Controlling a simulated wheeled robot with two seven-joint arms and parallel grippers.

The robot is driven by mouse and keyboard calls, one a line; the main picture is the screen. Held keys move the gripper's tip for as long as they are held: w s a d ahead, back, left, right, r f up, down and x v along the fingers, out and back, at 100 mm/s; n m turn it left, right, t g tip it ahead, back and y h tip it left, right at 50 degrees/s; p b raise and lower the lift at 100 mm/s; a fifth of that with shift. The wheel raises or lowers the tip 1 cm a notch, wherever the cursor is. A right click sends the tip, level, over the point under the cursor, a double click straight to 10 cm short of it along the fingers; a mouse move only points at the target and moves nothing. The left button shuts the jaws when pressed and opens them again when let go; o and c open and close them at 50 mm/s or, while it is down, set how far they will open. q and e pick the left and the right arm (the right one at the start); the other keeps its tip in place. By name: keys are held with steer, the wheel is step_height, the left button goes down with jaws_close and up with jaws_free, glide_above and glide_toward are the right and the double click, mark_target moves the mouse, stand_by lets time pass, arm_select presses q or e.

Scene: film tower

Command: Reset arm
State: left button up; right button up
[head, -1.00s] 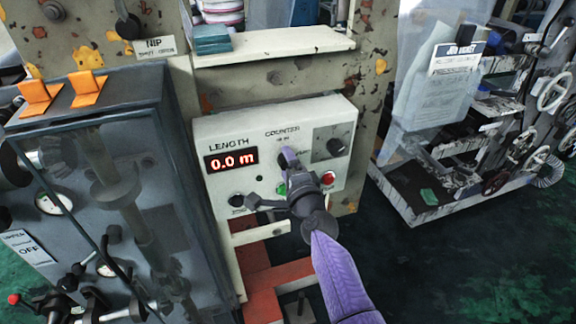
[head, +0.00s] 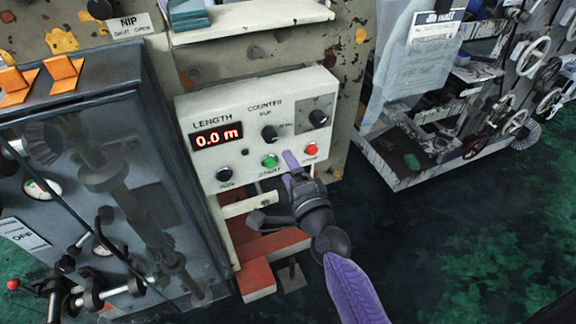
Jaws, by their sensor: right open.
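My right gripper (head: 270,190) is open and empty, with its purple-sleeved arm coming in from the lower right. One finger with a purple tip points up at the lower part of the counter box, and the other finger sticks out to the left below it. The counter box (head: 228,168) is cream-white, with a red LENGTH display (head: 217,136) reading 0.0 m. A black selector knob (head: 268,133), a green button (head: 269,160) and a red button (head: 311,149) are in plain view on its face. I cannot tell whether the finger touches the panel. My left gripper is not in view.
A cream shelf (head: 250,20) juts out above the box. A red base (head: 256,280) lies below. Machinery with handwheels (head: 549,72) is at the right. Dark floor (head: 450,240) is clear.

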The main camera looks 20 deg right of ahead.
steer(key=s+a+f+n+g+y, duration=0.1)
steer(key=s+f+n+g, duration=0.5)
steer(key=f, duration=0.6)
steer(key=s+a+f+n+g, duration=0.1)
steer(key=s+f+n+g, duration=0.25)
steer(key=s+f, duration=0.7)
steer(key=s+d+f+n+g, duration=0.1)
steer(key=s+f+n+g, duration=0.1)
steer(key=s, duration=0.6)
steer(key=s+d+f+n+g+h, duration=0.1)
steer(key=s+d+f+n+g, duration=0.1)
steer(key=s+f+n, duration=0.3)
steer(key=s+d+f+n+g, duration=0.2)
steer(key=s+f+n+g, duration=0.2)
steer(key=s+f, duration=0.3)
steer(key=s, duration=0.4)
steer(key=shift+h, duration=0.4)
steer(key=shift+a, duration=0.1)
steer(key=shift+c, duration=0.2)
